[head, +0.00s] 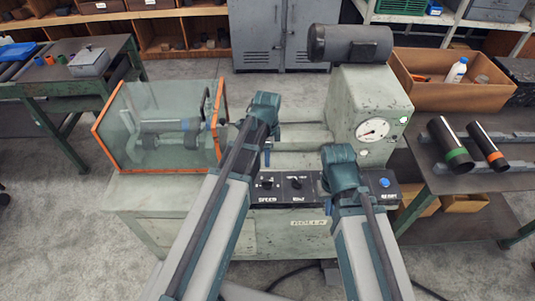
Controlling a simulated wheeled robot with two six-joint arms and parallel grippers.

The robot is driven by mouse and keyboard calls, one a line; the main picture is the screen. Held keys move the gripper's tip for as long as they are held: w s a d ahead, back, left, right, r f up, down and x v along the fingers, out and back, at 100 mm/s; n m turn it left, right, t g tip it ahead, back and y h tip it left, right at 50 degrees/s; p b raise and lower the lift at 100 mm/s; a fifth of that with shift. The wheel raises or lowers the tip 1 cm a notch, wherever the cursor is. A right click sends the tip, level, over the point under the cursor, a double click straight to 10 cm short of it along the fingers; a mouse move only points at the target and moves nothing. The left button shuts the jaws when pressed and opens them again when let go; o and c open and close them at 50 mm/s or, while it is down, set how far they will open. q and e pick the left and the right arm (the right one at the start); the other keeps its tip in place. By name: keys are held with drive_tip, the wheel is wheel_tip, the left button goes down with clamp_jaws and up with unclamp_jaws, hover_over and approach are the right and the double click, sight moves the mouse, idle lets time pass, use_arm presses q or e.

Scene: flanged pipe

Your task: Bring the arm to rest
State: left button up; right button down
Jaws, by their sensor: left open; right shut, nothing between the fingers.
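My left arm reaches up from the bottom, and its teal end, where my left gripper (265,108) is, lies in front of the machine's middle. The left gripper is open and seems empty; its fingers are hard to make out. My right arm comes in from the bottom right of centre, and its teal end, where my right gripper (340,168) is, lies over the right part of the control panel (300,188). The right gripper is shut with nothing in it; its fingers are largely hidden. I cannot tell whether either arm touches the machine.
The pale green machine (372,95) has a gauge, a dark motor (350,43) and an orange-framed clear guard (160,125). Two dark pipes with a green ring (450,145) and an orange ring (487,146) lie on the right bench.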

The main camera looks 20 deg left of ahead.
use_arm(q)
drive_tip(key=shift+s, duration=0.1)
drive_tip(key=s+d+n+y+b, duration=0.1)
drive_tip(key=s+d+n, duration=0.9)
drive_tip(key=s, duration=0.4)
drive_tip(key=shift+s+d+f+n, duration=0.35)
drive_tip(key=shift+f+n, duration=0.1)
drive_tip(key=shift+n, duration=0.15)
